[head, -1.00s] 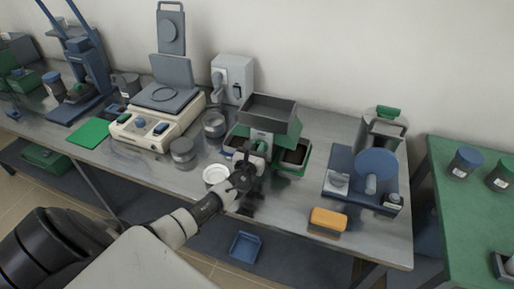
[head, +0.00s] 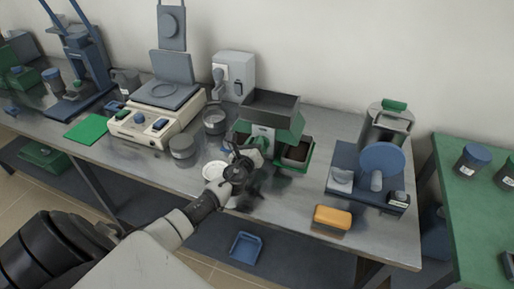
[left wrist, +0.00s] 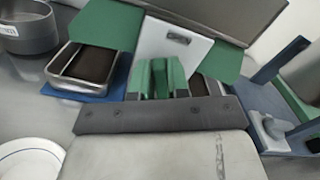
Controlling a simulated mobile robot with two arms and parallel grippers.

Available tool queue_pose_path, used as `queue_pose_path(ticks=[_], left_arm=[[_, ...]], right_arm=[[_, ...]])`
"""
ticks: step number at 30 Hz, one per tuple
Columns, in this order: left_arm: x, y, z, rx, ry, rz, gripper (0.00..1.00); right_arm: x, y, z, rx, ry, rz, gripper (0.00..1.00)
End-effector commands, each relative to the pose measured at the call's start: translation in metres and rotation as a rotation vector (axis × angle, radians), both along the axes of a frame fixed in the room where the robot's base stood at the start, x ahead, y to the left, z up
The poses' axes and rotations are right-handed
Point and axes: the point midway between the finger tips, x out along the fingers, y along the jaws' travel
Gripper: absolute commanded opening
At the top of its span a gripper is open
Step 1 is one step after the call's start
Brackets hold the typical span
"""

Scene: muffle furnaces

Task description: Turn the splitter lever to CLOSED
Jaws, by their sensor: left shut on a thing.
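The splitter (head: 283,128), a green body under a dark grey hopper (head: 270,103), stands mid-bench in the head view. Its pale front plate (left wrist: 172,45) with a dark slot or label faces my left gripper in the left wrist view. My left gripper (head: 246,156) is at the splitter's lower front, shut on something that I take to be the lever. Green upright parts (left wrist: 160,77) show just past the gripper in the left wrist view; I cannot tell lever from fingers there. The lever's setting cannot be read. My right gripper is not in view.
Metal pans (head: 298,152) sit at the splitter's base. A white dish (head: 214,170) and grey containers (head: 182,147) stand left of my gripper. A yellow-orange block (head: 332,216) lies near the front edge, and a blue device (head: 368,170) stands at right.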

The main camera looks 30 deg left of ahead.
Motion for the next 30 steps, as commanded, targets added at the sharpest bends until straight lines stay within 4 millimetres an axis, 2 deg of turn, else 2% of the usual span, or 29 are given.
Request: queue_pose_path(ticks=[1,12,30], left_arm=[[0.000,0.001,-0.005,-0.043,-0.011,0.000,0.00],[-0.002,0.008,-0.009,-0.386,-0.093,0.001,0.00],[-0.004,0.014,-0.020,-0.907,-0.217,0.002,0.00]], right_arm=[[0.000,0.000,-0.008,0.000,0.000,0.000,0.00],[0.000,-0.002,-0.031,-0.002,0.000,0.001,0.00],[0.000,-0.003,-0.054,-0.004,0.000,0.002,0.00]])
